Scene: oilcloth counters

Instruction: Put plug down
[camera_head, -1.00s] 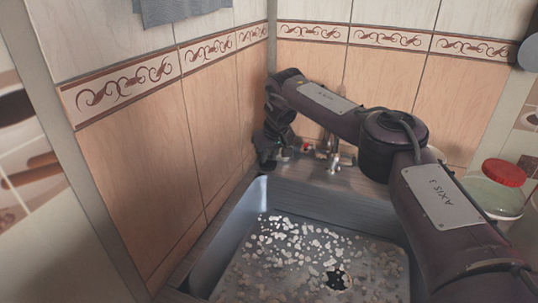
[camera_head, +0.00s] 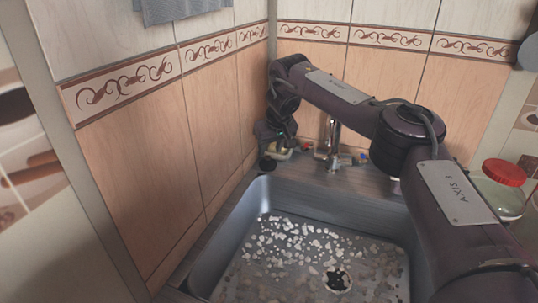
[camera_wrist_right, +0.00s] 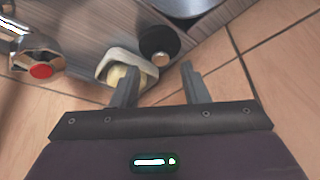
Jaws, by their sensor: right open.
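The plug, a black disc with a small metal knob (camera_wrist_right: 158,42), lies on the counter beside the sink in the right wrist view. In the head view, a dark round shape that looks like it (camera_head: 267,163) sits at the sink's back left corner, under my right gripper (camera_head: 274,146). In the right wrist view the fingers of my right gripper (camera_wrist_right: 160,80) are apart with nothing held between them. The plug is just beyond the fingertips, clear of them. My left gripper is not in view.
A pale dish with a yellowish piece (camera_wrist_right: 113,68) is right beside the plug. The tap (camera_head: 331,145) stands behind the sink (camera_head: 225,222); its red button (camera_wrist_right: 40,71) shows in the wrist view. Tiled walls (camera_head: 220,130) close the corner. A red-lidded jar (camera_head: 500,185) stands right.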

